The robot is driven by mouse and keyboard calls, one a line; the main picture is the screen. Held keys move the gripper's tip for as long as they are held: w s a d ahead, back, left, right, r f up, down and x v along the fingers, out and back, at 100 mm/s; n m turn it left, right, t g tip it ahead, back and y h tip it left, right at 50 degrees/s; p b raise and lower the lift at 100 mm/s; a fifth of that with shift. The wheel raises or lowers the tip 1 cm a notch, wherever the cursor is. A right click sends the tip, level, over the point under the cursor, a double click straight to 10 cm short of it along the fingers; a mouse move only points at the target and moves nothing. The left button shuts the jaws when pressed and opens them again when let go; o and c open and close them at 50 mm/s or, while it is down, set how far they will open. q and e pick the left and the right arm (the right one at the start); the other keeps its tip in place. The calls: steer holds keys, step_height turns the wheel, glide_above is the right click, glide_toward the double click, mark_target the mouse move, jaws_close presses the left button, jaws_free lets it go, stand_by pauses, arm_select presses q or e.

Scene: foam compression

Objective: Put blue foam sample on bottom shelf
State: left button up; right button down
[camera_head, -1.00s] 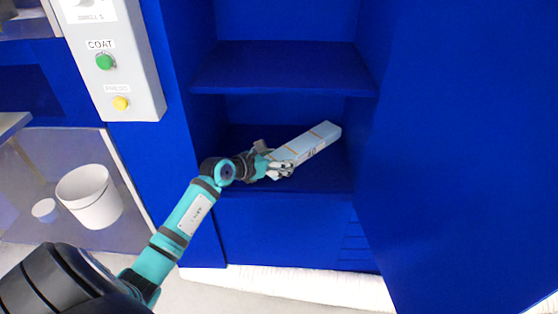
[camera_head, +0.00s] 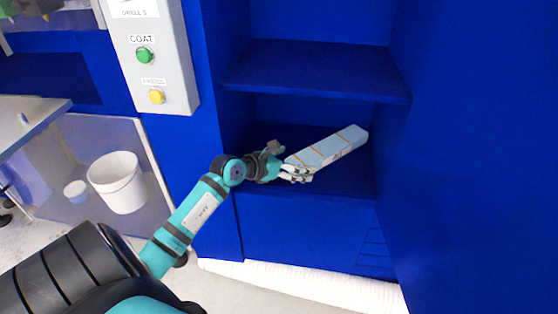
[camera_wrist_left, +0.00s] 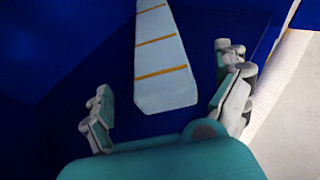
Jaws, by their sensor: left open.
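The blue foam sample (camera_head: 330,150) is a long pale-blue block with thin orange bands. It lies on the bottom shelf (camera_head: 345,183) of the blue cabinet, slanting up to the right in the head view. My left gripper (camera_head: 291,163) is at the block's near end, with its fingers spread. In the left wrist view the open fingers (camera_wrist_left: 168,112) stand to either side of the sample's near end (camera_wrist_left: 163,72), with gaps between them and it. The sample's far end is cut off at the top of that view. My right gripper is not in view.
A middle shelf (camera_head: 320,72) hangs above my left gripper. The open blue cabinet door (camera_head: 480,160) fills the right side. A grey panel with green and yellow buttons (camera_head: 152,75) is at left, above a white bucket (camera_head: 117,182).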

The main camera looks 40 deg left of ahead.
arm_select(q)
steer(key=p+v, duration=0.1)
steer(key=v, duration=0.6)
steer(key=shift+s, duration=0.15)
steer(key=shift+s+d+r, duration=0.1)
steer(key=shift+d+r, duration=0.15)
steer(key=shift+d, duration=0.05)
steer(key=d+r+n+t, duration=0.5)
steer(key=n, duration=0.3)
steer(key=s+a+f+n+g+y, duration=0.1)
steer(key=s+f+n+g+y, duration=0.3)
steer(key=f+n, duration=0.55)
steer(key=s+a+f+n+g+y, duration=0.1)
steer(key=s+f+n+g+y, duration=0.25)
steer(key=n, duration=1.05)
steer(key=s+d+f+n+g+h, duration=0.4)
steer(key=s+d+f+g, duration=0.3)
steer(key=s+d+f, duration=0.6)
steer(key=s+d+n, duration=0.1)
steer(key=s+d, duration=0.1)
steer(key=d, duration=0.1)
steer(key=shift+d+f+h, duration=0.15)
steer(key=shift+f+h, duration=0.2)
steer(key=shift+f, duration=0.05)
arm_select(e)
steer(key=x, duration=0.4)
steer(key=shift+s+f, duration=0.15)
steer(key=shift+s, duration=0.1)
